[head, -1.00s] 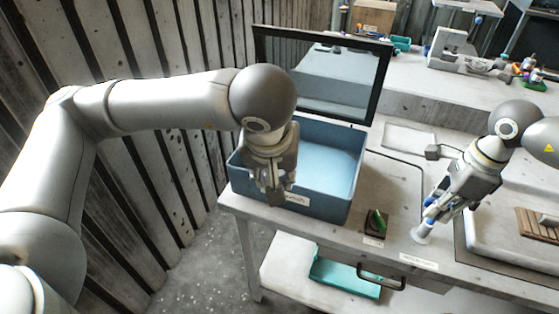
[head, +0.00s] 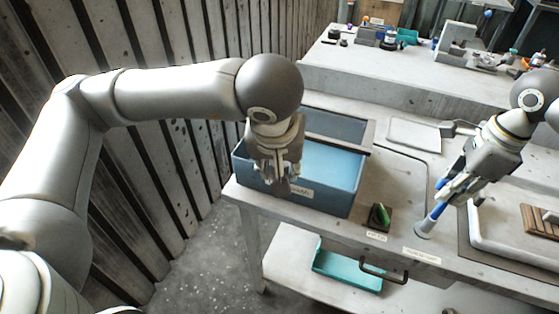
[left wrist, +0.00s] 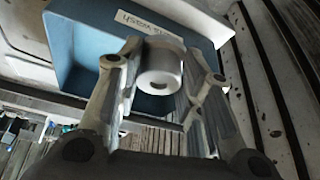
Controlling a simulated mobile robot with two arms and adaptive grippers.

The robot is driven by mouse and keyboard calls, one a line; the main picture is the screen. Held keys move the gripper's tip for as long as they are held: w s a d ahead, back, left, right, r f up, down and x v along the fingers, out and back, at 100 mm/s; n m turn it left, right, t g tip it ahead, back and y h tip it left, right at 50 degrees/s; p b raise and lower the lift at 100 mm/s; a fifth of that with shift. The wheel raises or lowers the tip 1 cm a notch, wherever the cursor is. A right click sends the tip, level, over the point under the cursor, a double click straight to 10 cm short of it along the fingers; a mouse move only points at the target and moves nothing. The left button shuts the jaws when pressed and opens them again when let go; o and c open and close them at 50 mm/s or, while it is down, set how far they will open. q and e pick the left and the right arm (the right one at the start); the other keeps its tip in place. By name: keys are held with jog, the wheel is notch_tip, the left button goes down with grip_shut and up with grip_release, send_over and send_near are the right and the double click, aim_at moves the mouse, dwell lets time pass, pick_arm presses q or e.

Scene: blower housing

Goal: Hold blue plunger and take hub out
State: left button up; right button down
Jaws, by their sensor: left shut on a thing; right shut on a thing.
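A white cylindrical hub (left wrist: 160,68) with a small slot in its end sits between the fingers of my left gripper (left wrist: 158,88), which is shut on it. In the head view my left gripper (head: 280,190) is at the front wall of the blue wash box (head: 325,203); the hub is hard to make out there. The blue plunger (head: 436,214) rises at a tilt from a white foot on the table. My right gripper (head: 447,190) is shut on its upper part.
A white tray (head: 485,235) with a wooden slatted piece (head: 542,220) is farther right. A teal tray (head: 345,272) is on the lower shelf.

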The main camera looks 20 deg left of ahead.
jog(key=shift+r, duration=0.25)
jog(key=c, duration=1.4)
grip_release()
jog(key=shift+o, duration=0.2)
notch_tip(320, 180, up, 12)
jog(key=d, duration=0.1)
jog(key=shift+d, duration=0.2)
jog(key=shift+f, duration=0.1)
